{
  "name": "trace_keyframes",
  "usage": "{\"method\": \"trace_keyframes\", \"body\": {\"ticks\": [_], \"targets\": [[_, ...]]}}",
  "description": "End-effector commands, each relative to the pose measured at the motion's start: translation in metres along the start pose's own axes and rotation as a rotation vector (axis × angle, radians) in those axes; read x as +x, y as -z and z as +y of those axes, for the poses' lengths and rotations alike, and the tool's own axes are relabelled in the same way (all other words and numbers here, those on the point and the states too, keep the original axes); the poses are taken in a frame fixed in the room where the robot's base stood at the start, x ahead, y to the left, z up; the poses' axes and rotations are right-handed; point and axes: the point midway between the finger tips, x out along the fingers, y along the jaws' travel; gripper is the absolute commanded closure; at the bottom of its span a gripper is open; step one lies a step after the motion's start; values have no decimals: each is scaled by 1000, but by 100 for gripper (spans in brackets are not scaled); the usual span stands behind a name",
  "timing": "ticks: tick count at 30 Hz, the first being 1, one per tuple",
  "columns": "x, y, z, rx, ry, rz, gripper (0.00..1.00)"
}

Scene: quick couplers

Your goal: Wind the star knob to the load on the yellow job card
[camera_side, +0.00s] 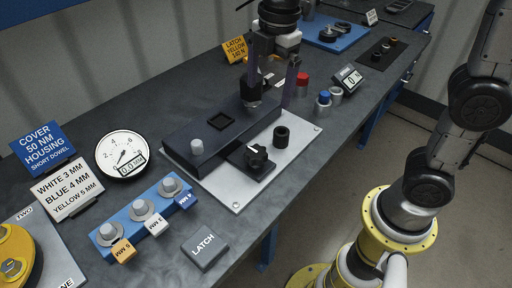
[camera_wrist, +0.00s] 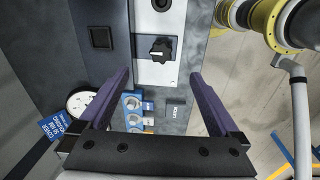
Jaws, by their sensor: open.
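The star knob (camera_side: 256,155) is black and sits on a dark square base on a light metal plate (camera_side: 238,205). In the wrist view the star knob (camera_wrist: 160,48) lies ahead of my fingers, near the picture's middle. The yellow job card (camera_side: 235,49) stands at the back and appears to read "LATCH YELLOW 140 N". My gripper (camera_side: 271,97) is open and empty, raised over the fixture behind the knob. Its two purple fingers also show apart in the wrist view (camera_wrist: 158,77). A small display (camera_side: 349,80) stands to the right; its reading is too small to be sure of.
A black post (camera_side: 281,137) stands close behind the knob, and a long dark block (camera_side: 222,123) lies left of it. A round dial (camera_side: 122,153), a blue block with three knobs (camera_side: 148,218) and a LATCH block (camera_side: 205,250) stand nearer the front left.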

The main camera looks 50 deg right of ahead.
Motion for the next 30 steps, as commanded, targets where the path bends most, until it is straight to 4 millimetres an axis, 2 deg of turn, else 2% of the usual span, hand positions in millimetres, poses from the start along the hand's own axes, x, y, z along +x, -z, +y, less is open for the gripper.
{"method": "trace_keyframes", "body": {"ticks": [3,9,14,24,30], "targets": [[21,15,11,-30,52,-13,2],[40,24,9,-52,93,-24,2],[58,23,7,-51,94,-24,2],[124,21,0,-50,94,-25,2],[155,20,-2,-50,92,-24,2]]}}
